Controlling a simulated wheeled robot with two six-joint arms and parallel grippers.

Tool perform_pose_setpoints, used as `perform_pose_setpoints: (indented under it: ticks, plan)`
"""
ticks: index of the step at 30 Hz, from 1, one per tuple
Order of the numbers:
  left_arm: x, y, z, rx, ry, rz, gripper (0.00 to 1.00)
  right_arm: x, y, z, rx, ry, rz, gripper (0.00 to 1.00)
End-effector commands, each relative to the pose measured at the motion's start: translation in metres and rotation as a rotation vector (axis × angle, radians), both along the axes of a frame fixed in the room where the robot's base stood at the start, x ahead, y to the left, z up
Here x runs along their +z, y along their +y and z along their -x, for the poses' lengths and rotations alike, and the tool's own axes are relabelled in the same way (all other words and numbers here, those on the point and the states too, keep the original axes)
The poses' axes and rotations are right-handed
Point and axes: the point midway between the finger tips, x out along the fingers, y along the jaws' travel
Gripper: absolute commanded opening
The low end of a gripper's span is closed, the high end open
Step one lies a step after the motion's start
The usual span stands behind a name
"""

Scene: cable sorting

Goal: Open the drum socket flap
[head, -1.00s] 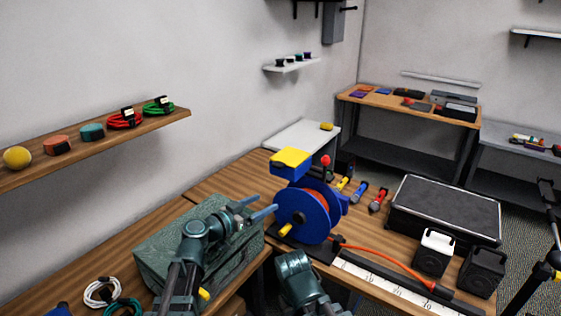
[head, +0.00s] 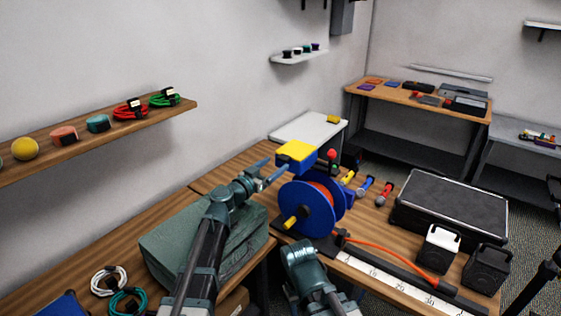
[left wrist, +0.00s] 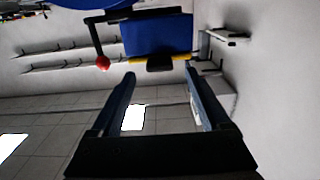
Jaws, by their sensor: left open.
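The blue cable drum (head: 318,212) stands on the bench with orange cable on it. Above it sits a blue socket box (head: 297,172) with a yellow flap (head: 296,151) lying over its top, seemingly closed. In the left wrist view the blue box (left wrist: 158,35) has a yellow edge and a black tab (left wrist: 160,63). My left gripper (head: 272,170) is open at the left side of the box. In its wrist view the fingertips (left wrist: 159,70) are either side of the tab; contact cannot be told. My right arm shows low in the head view, its fingers hidden.
A red ball on a black arm (left wrist: 103,62) stands beside the box. A green case (head: 185,245) lies below my left arm. Several tools (head: 366,187) and a black case (head: 450,203) lie to the right. An orange cable (head: 390,252) runs along the bench.

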Motion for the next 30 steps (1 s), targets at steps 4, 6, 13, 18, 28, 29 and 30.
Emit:
perform_pose_setpoints:
  ticks: [4,6,13,18,28,29,30]
  plan:
    - [0.0,-0.014,-0.02,-0.001,0.0,0.0,0.8,0.0,0.0,0.0,0.0,0.0,0.0,0.5]
    - [0.0,-0.018,-0.026,-0.001,0.0,0.0,0.8,0.0,0.0,0.0,0.0,0.0,0.0,0.5]
    - [0.0,-0.024,-0.033,-0.001,0.0,0.0,0.8,0.0,0.0,0.0,0.0,0.0,0.0,0.5]
    - [0.0,-0.025,-0.033,-0.001,0.0,0.0,0.8,0.0,0.0,0.0,0.0,0.0,0.0,0.5]
    - [0.0,-0.024,-0.033,-0.001,0.0,0.0,0.37,0.0,0.0,0.0,0.0,0.0,0.0,0.5]
    - [0.0,-0.024,-0.033,-0.001,0.0,0.0,0.31,0.0,0.0,0.0,0.0,0.0,0.0,0.5]
    - [0.0,-0.024,-0.033,-0.001,0.0,0.0,0.24,0.0,0.0,0.0,0.0,0.0,0.0,0.5]
